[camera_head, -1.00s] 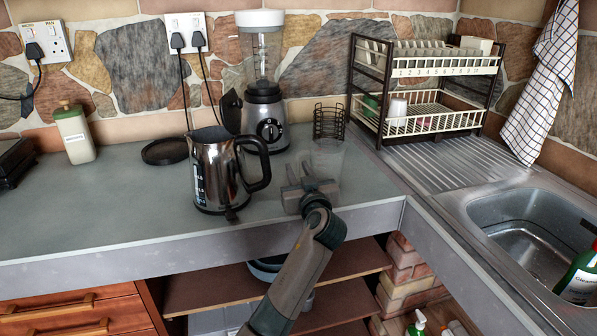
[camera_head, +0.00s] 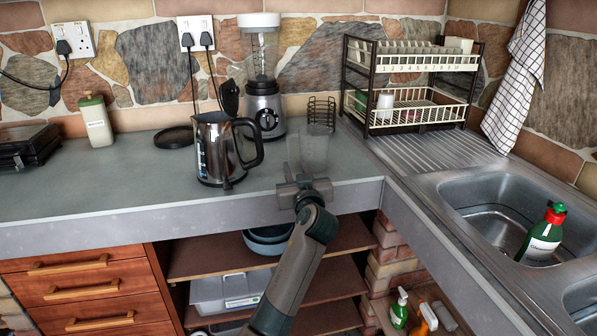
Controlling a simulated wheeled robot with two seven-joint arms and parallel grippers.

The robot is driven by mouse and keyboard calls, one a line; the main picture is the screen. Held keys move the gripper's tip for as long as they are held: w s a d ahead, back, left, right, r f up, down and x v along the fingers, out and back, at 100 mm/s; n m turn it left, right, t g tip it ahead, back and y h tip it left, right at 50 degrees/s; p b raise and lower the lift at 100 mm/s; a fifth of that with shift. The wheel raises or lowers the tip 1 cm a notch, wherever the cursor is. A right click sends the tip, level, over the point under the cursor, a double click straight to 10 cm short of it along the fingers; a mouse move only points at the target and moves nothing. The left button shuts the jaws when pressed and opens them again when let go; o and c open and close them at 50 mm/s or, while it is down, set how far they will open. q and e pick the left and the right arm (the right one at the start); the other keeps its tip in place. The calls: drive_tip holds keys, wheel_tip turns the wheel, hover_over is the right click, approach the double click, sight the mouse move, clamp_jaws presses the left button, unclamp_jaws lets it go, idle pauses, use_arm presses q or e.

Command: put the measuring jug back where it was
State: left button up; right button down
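The measuring jug (camera_head: 312,150) is a clear, see-through vessel standing upright at the counter's front right, below the wire basket. Its outline is faint, and its lower part is hidden behind my gripper. My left gripper (camera_head: 304,180) comes up from the bottom of the view and overlaps the jug's lower part, close to the counter's front edge. I cannot tell whether its fingers are closed on the jug or only near it, nor whether the jug's base touches the counter. My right gripper is not in view.
A steel kettle (camera_head: 217,150) stands left of the jug, with a blender (camera_head: 264,100) behind. A black wire basket (camera_head: 321,113) and a dish rack (camera_head: 412,115) stand behind and right. The sink (camera_head: 468,200) is at right. Bare counter (camera_head: 110,190) lies left of the kettle.

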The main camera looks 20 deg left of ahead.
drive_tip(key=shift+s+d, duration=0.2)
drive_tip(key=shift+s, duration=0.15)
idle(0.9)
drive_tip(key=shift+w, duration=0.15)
